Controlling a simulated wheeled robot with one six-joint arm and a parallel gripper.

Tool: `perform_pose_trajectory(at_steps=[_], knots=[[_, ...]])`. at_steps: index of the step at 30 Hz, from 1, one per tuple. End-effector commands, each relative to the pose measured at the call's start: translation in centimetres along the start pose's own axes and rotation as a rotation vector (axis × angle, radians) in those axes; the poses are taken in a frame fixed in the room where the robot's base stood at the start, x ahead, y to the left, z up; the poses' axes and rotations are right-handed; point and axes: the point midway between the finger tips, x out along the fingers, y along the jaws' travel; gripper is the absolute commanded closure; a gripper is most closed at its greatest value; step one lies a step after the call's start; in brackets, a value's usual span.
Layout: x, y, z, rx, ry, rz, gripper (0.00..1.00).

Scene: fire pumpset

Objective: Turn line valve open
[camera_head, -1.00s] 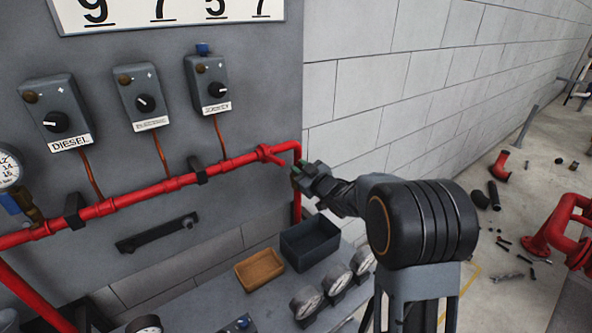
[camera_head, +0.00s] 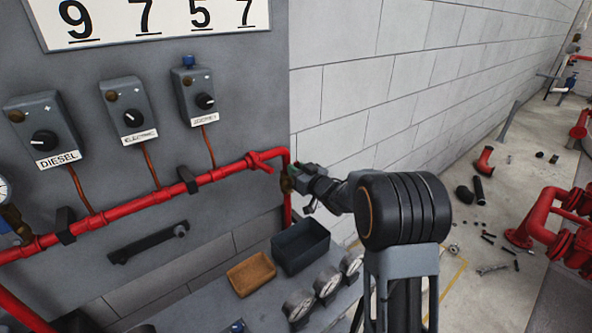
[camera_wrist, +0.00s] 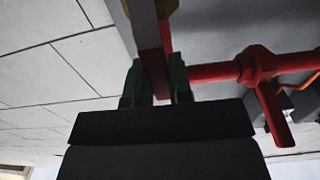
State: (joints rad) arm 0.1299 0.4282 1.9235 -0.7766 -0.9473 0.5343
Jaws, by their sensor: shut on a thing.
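The line valve's brass body (camera_head: 286,185) sits on the drop of the red pipe at the right edge of the grey panel. A bit of brass (camera_wrist: 166,8) shows at the top of the wrist view. Its red handle (camera_wrist: 153,65) runs down between the green fingertips of my gripper (camera_wrist: 158,80), which is shut on it. In the head view my gripper (camera_head: 296,172) is at the valve and hides most of the handle.
The red pipe (camera_head: 130,201) crosses the panel, with a red tee handle (camera_head: 261,158) near the corner. Control boxes (camera_head: 199,90) hang above. A dark bin (camera_head: 300,262), a brown tray (camera_head: 251,289) and gauges (camera_head: 326,281) stand below. Loose parts lie on the floor at right.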

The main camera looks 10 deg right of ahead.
Motion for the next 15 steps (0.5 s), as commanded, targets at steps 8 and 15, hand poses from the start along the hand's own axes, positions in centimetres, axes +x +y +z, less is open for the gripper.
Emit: perform_pose_trajectory(at_steps=[8, 15], knots=[[-0.01, 0.09, -0.01, 0.007, 0.001, 0.003, 0.77], [0.00, 0.03, -0.01, 0.004, 0.000, 0.002, 0.54]])
